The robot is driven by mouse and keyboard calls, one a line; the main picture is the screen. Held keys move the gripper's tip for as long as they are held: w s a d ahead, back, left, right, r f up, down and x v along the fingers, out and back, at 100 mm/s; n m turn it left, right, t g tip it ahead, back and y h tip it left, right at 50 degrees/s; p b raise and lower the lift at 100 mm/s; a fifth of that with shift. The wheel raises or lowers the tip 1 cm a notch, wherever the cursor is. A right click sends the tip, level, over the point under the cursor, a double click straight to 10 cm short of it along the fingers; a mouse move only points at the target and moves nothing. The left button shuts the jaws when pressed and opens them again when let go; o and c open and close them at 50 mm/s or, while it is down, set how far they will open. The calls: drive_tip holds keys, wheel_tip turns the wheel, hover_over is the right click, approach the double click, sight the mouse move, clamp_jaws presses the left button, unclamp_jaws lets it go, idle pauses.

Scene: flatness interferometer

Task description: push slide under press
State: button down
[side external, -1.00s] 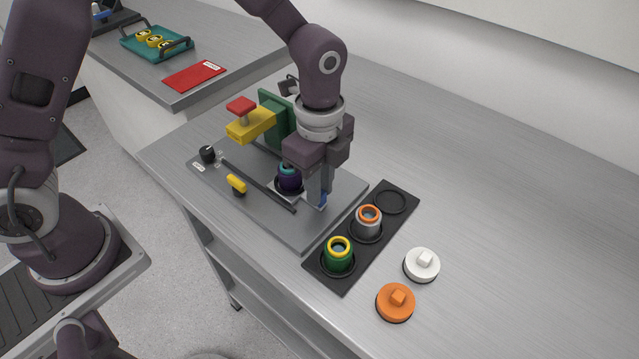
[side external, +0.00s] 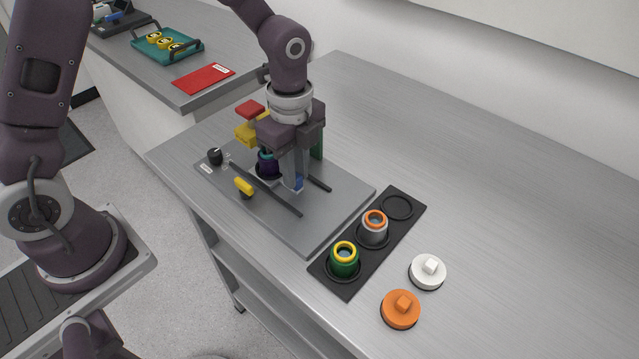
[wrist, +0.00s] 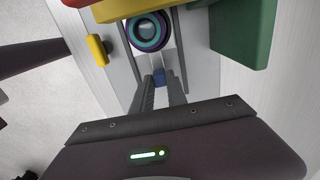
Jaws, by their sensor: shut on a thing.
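My gripper (side external: 296,186) is shut on the small blue handle (side external: 299,183) of the slide; the handle also shows between the fingertips in the wrist view (wrist: 159,76). The slide's pale plate (wrist: 152,60) lies between two dark rails on the grey base plate (side external: 330,205). A purple jar with a teal ring (side external: 267,165) stands upright on the slide. The press has a yellow arm (side external: 246,132), a red top (side external: 250,109) and a green column (wrist: 245,32). The jar is close to the yellow arm; my gripper partly hides the press in the side view.
A yellow lever (side external: 244,187) and a black knob (side external: 215,156) are on the base plate's left. A black rack (side external: 335,286) holds a green jar (side external: 344,262) and a grey jar (side external: 374,229). Orange (side external: 401,310) and white (side external: 428,271) lids lie in front. The table's right is clear.

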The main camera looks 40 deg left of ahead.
drive_tip(key=a, duration=0.4)
drive_tip(key=shift+a, duration=0.1)
drive_tip(key=c, duration=1.4)
unclamp_jaws()
drive_tip(key=shift+o, duration=0.4)
drive_tip(key=shift+r, duration=0.15)
wheel_tip(320, 180, up, 6)
drive_tip(key=shift+r, duration=0.45)
